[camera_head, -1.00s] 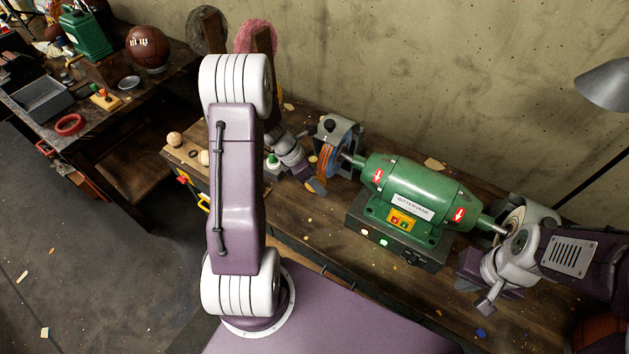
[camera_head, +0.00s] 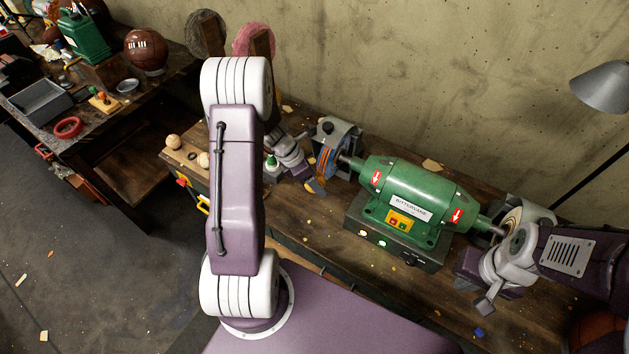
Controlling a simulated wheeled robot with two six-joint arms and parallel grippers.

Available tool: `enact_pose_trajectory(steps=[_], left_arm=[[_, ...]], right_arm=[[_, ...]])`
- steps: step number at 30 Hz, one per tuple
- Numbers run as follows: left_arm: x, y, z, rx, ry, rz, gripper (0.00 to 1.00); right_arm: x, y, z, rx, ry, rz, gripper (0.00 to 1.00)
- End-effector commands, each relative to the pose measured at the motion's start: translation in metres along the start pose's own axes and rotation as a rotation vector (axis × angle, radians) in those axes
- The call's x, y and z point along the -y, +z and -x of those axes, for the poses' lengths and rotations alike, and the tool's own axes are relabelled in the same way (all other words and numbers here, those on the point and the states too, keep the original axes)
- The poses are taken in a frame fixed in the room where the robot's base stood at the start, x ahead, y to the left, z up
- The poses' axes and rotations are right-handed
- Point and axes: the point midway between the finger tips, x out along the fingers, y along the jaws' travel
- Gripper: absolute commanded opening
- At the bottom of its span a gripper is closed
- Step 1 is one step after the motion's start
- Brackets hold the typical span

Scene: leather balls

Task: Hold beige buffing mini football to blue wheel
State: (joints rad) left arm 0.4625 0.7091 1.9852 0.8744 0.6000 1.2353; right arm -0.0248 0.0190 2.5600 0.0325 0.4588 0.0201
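The blue wheel (camera_head: 327,160), with orange-brown streaks, sits in a grey guard at the left end of the green buffing machine (camera_head: 415,195). My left gripper (camera_head: 316,187) is low beside the front left of this wheel. Its fingers are small and partly hidden, so I cannot tell if it is open or what it holds. I cannot make out the beige mini football. My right gripper (camera_head: 484,285) is at the machine's right end, in front of the pale wheel (camera_head: 513,220). Its finger gap does not show clearly.
Two pale round knobs (camera_head: 173,142) stand on the bench's left end. A grey lamp (camera_head: 602,87) hangs at the right. A side table at the upper left carries a brown ball (camera_head: 146,50), a green can (camera_head: 86,36) and a grey tray (camera_head: 41,98). Scraps litter the bench.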

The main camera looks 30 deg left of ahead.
Motion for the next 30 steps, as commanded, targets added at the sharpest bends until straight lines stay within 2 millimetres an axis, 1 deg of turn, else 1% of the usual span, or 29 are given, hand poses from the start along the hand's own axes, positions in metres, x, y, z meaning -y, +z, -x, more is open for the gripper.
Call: enact_pose_trajectory(steps=[2, 4, 22, 25, 30], left_arm=[[-0.001, 0.001, 0.001, 0.003, 0.004, 0.000, 0.29], [0.001, -0.003, 0.000, 0.002, 0.004, 0.000, 0.29], [0.033, -0.053, 0.005, 0.002, 0.002, 0.001, 0.29], [0.037, -0.057, 0.007, 0.002, 0.003, 0.001, 0.29], [0.038, -0.058, 0.008, 0.001, 0.002, 0.000, 0.29]], right_arm=[[0.000, 0.000, -0.001, 0.000, 0.000, 0.000, 0.00], [0.000, 0.000, -0.004, 0.000, 0.000, 0.000, 0.00], [-0.001, 0.003, -0.030, 0.000, 0.000, 0.000, 0.00], [-0.001, 0.003, -0.032, 0.000, 0.000, 0.000, 0.00], [-0.001, 0.003, -0.031, 0.000, 0.000, 0.000, 0.00]])
